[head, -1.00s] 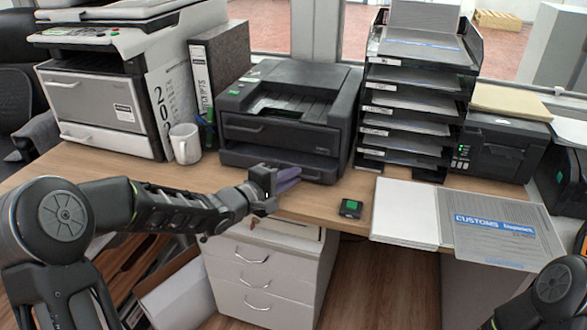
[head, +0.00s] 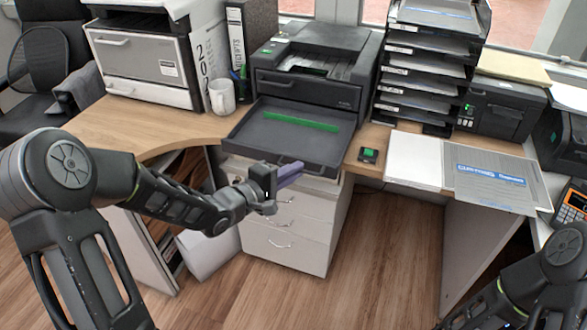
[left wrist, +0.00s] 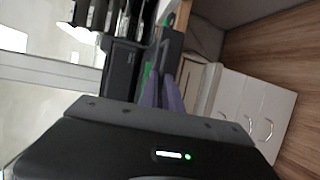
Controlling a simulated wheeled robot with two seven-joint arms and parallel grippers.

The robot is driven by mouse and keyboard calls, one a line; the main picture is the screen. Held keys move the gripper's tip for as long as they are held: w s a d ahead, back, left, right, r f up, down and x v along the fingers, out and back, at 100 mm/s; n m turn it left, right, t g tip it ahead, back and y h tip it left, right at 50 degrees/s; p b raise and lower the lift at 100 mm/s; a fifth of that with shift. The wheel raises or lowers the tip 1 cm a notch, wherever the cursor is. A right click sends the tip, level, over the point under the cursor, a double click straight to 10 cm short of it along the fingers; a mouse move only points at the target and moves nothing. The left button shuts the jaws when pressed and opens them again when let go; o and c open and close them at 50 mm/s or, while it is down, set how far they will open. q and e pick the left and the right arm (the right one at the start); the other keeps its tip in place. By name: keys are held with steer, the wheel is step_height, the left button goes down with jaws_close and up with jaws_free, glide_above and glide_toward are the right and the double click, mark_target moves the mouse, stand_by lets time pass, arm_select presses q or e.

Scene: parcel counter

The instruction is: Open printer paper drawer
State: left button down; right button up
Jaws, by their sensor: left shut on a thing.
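The dark printer (head: 306,91) stands on the counter with its paper drawer (head: 268,140) pulled far out toward me. A green strip lies across the drawer's inside, and the drawer's front reaches over the counter's front edge. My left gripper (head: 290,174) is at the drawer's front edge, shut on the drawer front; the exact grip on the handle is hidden. In the left wrist view its purple-grey fingers (left wrist: 164,92) meet a dark edge with green behind it. My right gripper is out of view; only part of that arm shows at the lower right.
A mug (head: 222,97) and a binder (head: 246,45) stand left of the printer. A letter-tray stack (head: 425,75) stands to its right. A small black device with a green top (head: 368,155) lies near the drawer's right side. White cabinet drawers (head: 280,222) are below.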

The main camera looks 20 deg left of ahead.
arm_select(q)
steer(key=c, duration=1.5)
jaws_free()
steer(key=shift+c, duration=0.2)
steer(key=p+v, duration=0.1)
steer(key=v, duration=0.6)
steer(key=shift+s+a, duration=0.2)
steer(key=shift+s, duration=0.15)
